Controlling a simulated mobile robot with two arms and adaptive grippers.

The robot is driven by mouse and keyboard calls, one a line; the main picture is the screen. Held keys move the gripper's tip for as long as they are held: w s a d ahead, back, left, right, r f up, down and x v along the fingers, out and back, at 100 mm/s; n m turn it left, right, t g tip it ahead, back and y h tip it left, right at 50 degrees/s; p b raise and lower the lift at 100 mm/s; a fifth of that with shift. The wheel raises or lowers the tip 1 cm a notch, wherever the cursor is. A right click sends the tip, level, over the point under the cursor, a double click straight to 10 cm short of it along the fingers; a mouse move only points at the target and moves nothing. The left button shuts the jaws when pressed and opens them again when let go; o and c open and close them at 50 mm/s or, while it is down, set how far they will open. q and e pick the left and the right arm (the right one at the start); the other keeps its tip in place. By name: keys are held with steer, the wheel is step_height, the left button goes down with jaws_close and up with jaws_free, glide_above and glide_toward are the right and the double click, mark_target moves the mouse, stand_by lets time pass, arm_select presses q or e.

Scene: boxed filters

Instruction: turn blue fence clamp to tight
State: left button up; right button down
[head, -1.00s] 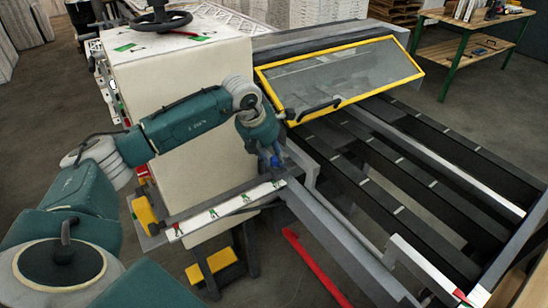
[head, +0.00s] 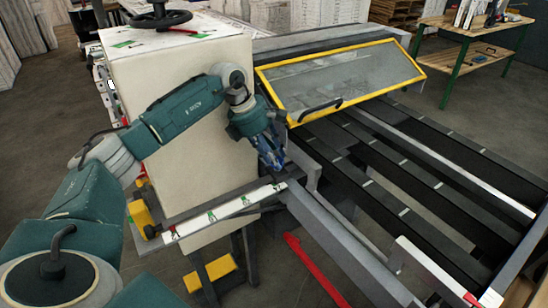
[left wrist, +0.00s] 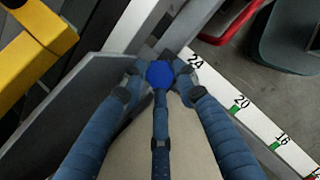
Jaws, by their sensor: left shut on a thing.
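The blue fence clamp shows as a round, bright blue knob (left wrist: 160,74) in the left wrist view, beside the end of a white ruler marked 24, 20 and 16. My left gripper (left wrist: 161,85) is shut on this knob, its dark blue fingers around it from both sides and from below. In the head view my left gripper (head: 275,168) points down at the inner end of the ruler rail, and its fingers cover most of the clamp. I cannot read any tight or loose mark. My right gripper is not in view.
The white ruler (head: 222,211) runs along the machine's front edge beside the large cream housing (head: 195,125). A yellow-framed glass guard (head: 340,78) stands just right of my gripper. Dark slatted rails (head: 420,175) lie to the right. A red bar (head: 312,268) is below.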

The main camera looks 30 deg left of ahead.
arm_select(q)
steer(key=shift+s+a+f+m, duration=0.1)
steer(key=shift+s+f+m, duration=0.2)
steer(key=shift+s+f, duration=0.1)
steer(key=o, duration=1.1)
steer(key=shift+r, duration=0.1)
steer(key=shift+s+r, duration=0.1)
steer(key=shift+s, duration=0.05)
steer(key=shift+r, duration=0.15)
